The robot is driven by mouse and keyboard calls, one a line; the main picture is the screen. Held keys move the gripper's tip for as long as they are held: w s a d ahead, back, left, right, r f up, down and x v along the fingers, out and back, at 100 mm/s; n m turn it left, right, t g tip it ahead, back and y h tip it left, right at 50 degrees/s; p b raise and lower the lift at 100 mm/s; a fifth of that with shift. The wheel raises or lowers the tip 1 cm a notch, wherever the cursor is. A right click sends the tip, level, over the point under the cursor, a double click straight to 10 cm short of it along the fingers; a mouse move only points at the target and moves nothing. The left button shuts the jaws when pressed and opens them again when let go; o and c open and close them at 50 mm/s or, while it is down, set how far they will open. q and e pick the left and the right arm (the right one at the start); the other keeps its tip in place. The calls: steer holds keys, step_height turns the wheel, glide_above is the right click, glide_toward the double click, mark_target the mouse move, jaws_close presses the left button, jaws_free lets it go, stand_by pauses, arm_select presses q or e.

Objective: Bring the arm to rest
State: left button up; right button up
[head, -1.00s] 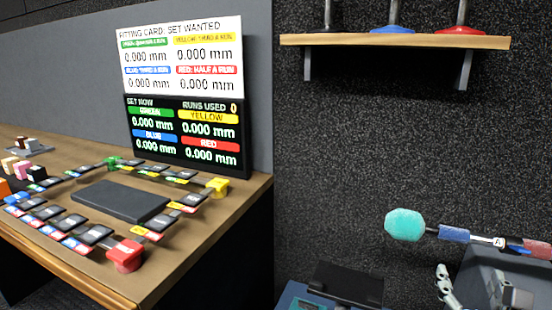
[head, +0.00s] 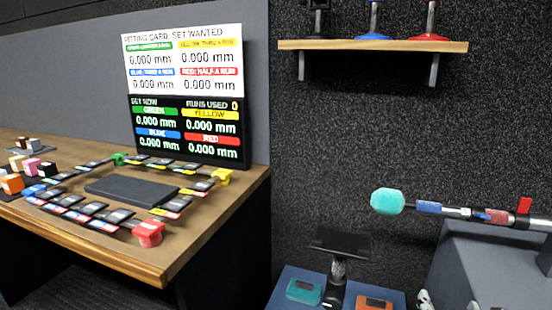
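My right gripper (head: 446,303) shows only as grey tips at the bottom edge, right of centre, in front of a grey block. Most of it is cut off by the frame, so I cannot tell whether it is open or shut. I see nothing held in what shows. My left gripper and arm are not in view.
A wooden desk (head: 222,216) at left bears coloured knobs, small tiles and a dark slab (head: 132,189), with a display (head: 188,130) behind. A teal-tipped rod (head: 387,201) extends above the grey block (head: 490,262). A blue-grey surface (head: 285,283) carries a black stand (head: 338,245). A shelf (head: 375,46) hangs above.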

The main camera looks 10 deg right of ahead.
steer(key=s+a+f+m+g+y, duration=0.1)
steer(key=s+f+m+g, duration=0.3)
steer(key=f, duration=0.5)
steer(key=s+f+m+g+y+b, duration=0.1)
steer(key=s+f+m, duration=0.4)
steer(key=f, duration=0.4)
steer(key=s+a+f+m+g+y, duration=0.1)
steer(key=s+f+m+g+y, duration=0.15)
steer(key=s+f, duration=0.5)
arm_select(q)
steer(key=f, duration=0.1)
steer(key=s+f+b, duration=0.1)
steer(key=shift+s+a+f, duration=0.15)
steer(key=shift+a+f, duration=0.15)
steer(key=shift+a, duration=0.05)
arm_select(e)
steer(key=s+a+f+m+g+y, duration=0.1)
steer(key=s+f+m+g, duration=0.2)
steer(key=s+f+m, duration=0.4)
steer(key=s+a+f+m+g+y, duration=0.1)
steer(key=s+f+m, duration=0.6)
steer(key=s, duration=0.8)
steer(key=shift+s+a+m+g, duration=0.15)
steer(key=shift+a+m+g, duration=0.6)
steer(key=shift+m+g, duration=0.3)
steer(key=shift+y, duration=0.25)
